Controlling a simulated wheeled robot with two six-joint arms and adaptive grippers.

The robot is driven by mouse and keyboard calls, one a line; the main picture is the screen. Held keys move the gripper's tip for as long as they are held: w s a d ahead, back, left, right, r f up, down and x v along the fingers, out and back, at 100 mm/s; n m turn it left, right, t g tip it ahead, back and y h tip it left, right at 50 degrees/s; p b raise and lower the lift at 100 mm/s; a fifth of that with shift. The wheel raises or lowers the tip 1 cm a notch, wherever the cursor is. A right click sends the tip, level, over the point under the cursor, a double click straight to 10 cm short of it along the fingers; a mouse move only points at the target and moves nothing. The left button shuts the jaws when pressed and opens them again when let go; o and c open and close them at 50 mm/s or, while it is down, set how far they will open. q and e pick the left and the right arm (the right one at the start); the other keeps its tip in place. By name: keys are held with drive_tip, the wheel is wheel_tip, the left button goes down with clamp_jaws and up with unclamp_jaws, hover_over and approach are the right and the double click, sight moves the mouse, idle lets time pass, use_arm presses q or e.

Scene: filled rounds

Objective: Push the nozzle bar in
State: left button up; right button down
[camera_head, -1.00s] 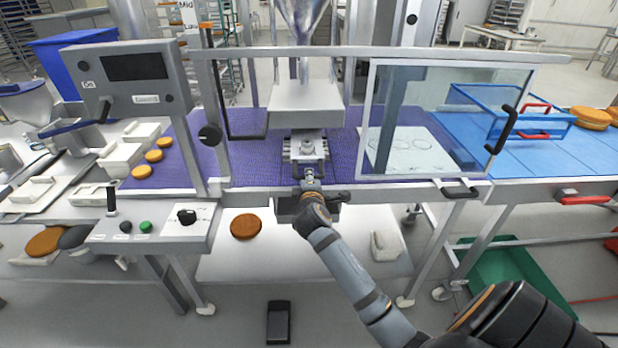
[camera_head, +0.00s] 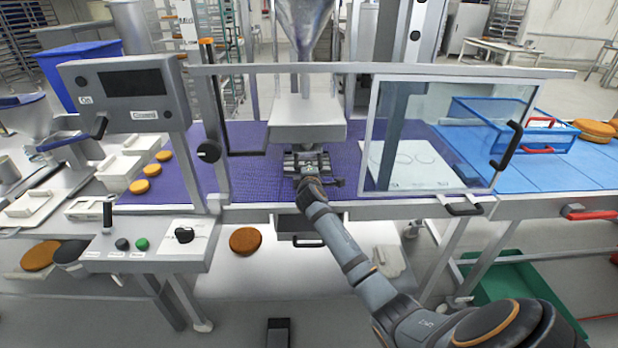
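The nozzle bar (camera_head: 306,158) is a grey metal piece under the pale block of the depositor head (camera_head: 306,118), above the purple belt. My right gripper (camera_head: 309,177) reaches in from the lower right and is at the front of the bar, seemingly touching it. The wrist and hand hide the fingertips, so I cannot tell whether they are open or shut. The bar's front end is partly hidden behind the hand. My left gripper is not in view.
A clear guard door (camera_head: 440,135) with black handles stands right of the head. A control panel (camera_head: 150,245) and a display box (camera_head: 125,85) are at left. Brown rounds lie on the purple belt (camera_head: 350,165) at left. A blue basket (camera_head: 515,125) sits on the blue belt.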

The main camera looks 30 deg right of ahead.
drive_tip(key=shift+w+d, duration=0.2)
drive_tip(key=shift+w, duration=0.1)
drive_tip(key=shift+s+a, duration=0.1)
drive_tip(key=c, duration=1.4)
unclamp_jaws()
drive_tip(key=shift+o, duration=0.2)
drive_tip(key=v, duration=1.2)
